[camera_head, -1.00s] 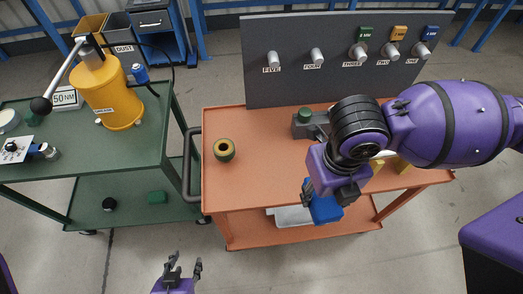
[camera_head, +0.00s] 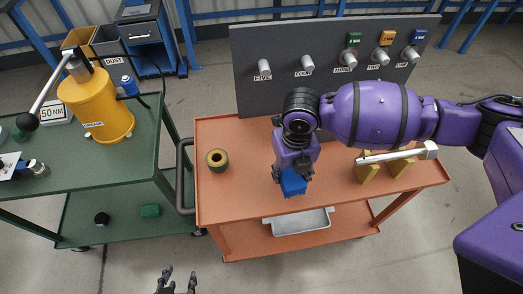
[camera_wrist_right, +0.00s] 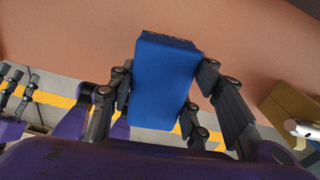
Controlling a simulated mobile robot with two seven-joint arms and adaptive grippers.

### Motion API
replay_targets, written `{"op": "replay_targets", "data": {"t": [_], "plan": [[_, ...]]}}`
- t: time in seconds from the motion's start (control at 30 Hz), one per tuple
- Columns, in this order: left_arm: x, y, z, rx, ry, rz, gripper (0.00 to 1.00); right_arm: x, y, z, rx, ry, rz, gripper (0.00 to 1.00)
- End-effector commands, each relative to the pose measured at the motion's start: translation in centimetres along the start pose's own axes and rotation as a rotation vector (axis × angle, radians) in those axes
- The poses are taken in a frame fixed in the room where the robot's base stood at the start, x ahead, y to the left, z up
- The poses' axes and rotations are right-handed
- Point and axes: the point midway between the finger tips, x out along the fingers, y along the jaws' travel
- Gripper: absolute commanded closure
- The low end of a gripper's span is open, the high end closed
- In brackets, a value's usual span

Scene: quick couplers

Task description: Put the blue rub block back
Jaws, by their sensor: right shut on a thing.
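The blue rub block (camera_head: 293,184) is held between the fingers of my right gripper (camera_head: 292,172), above the front part of the orange cart top (camera_head: 235,190). In the right wrist view the blue block (camera_wrist_right: 163,80) sits between both finger pairs of the right gripper (camera_wrist_right: 165,95), with the orange surface behind its far end. I cannot tell whether the block touches the surface. My left gripper (camera_head: 178,282) is at the bottom edge of the head view, away from the carts, its fingers apart and empty.
A ring (camera_head: 217,160) stands at the cart's left. A grey panel (camera_head: 290,90) with numbered knobs rises at the back. A white bar tool (camera_head: 395,155) rests on yellow supports (camera_head: 367,172) at the right. A grey tray (camera_head: 300,222) lies on the lower shelf. The front left of the top is clear.

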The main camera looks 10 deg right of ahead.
Motion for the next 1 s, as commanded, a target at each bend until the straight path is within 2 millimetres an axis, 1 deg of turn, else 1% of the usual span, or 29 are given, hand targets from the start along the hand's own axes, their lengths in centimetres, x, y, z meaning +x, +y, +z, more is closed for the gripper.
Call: {"op": "replay_targets", "data": {"t": [0.07, 0.17, 0.33, 0.4, 0.53, 0.67, 0.8, 0.83, 0.97, 1.0], "plan": [[-0.1, 0.0, 0.0, -0.001, 0.000, -0.001, 0.60, 0.4, 0.1, 0.3, 0.000, 0.001, 0.001, 0.76], [-0.1, -0.1, 0.1, -0.002, 0.000, -0.002, 0.60, 1.6, 0.2, 1.1, 0.002, 0.003, 0.000, 0.76], [-0.2, 0.0, -0.5, -0.008, 0.009, -0.003, 0.60, 3.7, 0.1, 1.2, 0.002, 0.000, 0.000, 0.76], [-0.2, 0.1, -0.5, -0.011, 0.010, -0.003, 0.60, 4.0, 0.1, 1.2, 0.001, -0.001, 0.000, 0.76], [-0.2, 0.2, -0.3, -0.013, 0.006, -0.002, 0.60, 4.1, 0.1, 1.2, 0.000, -0.001, 0.000, 0.76], [-0.1, 0.3, 0.1, -0.013, -0.002, -0.001, 0.60, 4.2, 0.1, 1.2, 0.000, 0.000, 0.000, 0.76], [-0.1, 0.2, 0.6, -0.012, -0.010, -0.001, 0.60, 4.6, 0.1, 1.1, 0.000, 0.001, 0.000, 0.76], [-0.1, 0.2, 0.6, -0.011, -0.009, -0.001, 0.60, 4.7, 0.1, 1.1, 0.000, 0.001, 0.000, 0.54], [-0.1, 0.2, 0.5, -0.009, -0.009, -0.001, 0.60, 4.6, 0.1, 1.1, 0.000, 0.000, 0.000, 0.37], [-0.1, 0.2, 0.5, -0.008, -0.008, -0.001, 0.60, 4.6, 0.1, 1.1, 0.000, 0.000, 0.000, 0.36]]}}
